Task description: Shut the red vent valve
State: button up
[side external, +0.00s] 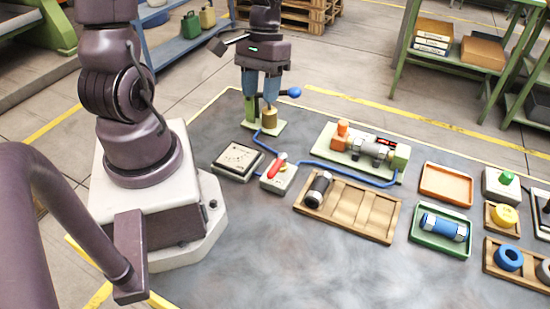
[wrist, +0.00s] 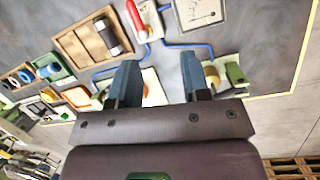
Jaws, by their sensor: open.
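The red vent valve shows as a red lever handle (side external: 277,167) on a pale block (side external: 279,179), near the middle of the mat in the side view. The handle lies slantwise across the block. In the wrist view the red handle (wrist: 136,17) is at the top edge, beyond my fingertips. My gripper (side external: 261,97) is open and empty, pointing down behind the valve, near a brass cylinder (side external: 270,118) on a green base. Its two blue fingers also show apart in the wrist view (wrist: 161,75). The gripper is well clear of the valve.
A blue hose (side external: 348,175) runs past the valve to an orange and grey pump (side external: 368,150). A blue-knobbed lever (side external: 293,92) stands beside the gripper. A square plate (side external: 238,160) sits left of the valve; a wooden tray (side external: 347,207) lies right. The mat's front is clear.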

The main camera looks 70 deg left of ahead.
aim_at(275, 165)
jog(key=shift+n+h, duration=0.9)
jog(key=w+x, duration=0.1)
jog(key=x, duration=0.4)
jog(key=w+x, duration=0.1)
jog(key=x, duration=0.4)
jog(key=w+x, duration=0.1)
jog(key=x, duration=0.3)
jog(key=shift+d+f, duration=0.5)
jog(key=shift+d, duration=0.05)
jog(key=shift+c, duration=0.3)
jog(key=shift+w, duration=0.1)
grip_shut()
